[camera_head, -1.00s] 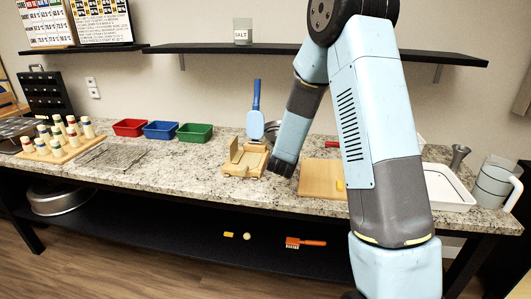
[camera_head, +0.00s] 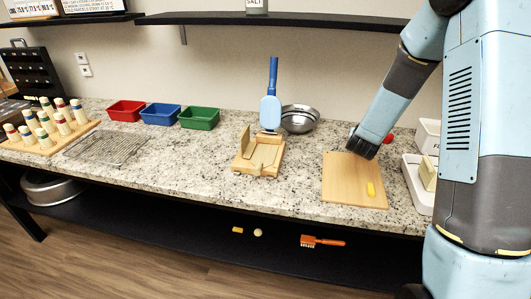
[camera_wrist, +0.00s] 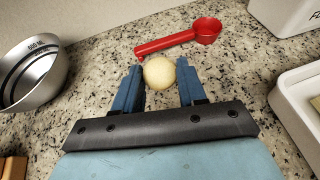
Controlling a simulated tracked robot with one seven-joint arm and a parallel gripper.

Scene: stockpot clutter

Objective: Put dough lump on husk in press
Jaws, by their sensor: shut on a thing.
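The dough lump (camera_wrist: 159,72) is a small pale round ball in the wrist view, between the two blue fingers of my gripper (camera_wrist: 160,82). My gripper is shut on it, low over the speckled counter. In the head view my gripper (camera_head: 363,147) is at the back edge of the cutting board, and the dough lump is hidden there. The wooden press (camera_head: 258,158) stands on the counter to the left, with its wooden lid raised and a blue paddle-shaped part upright behind it. I cannot make out a husk in the press.
A red scoop (camera_wrist: 180,38) lies just beyond the dough lump. A steel bowl (camera_head: 299,118) stands behind the press. A white tray (camera_head: 411,175) is at right. Counter between press and board is clear.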

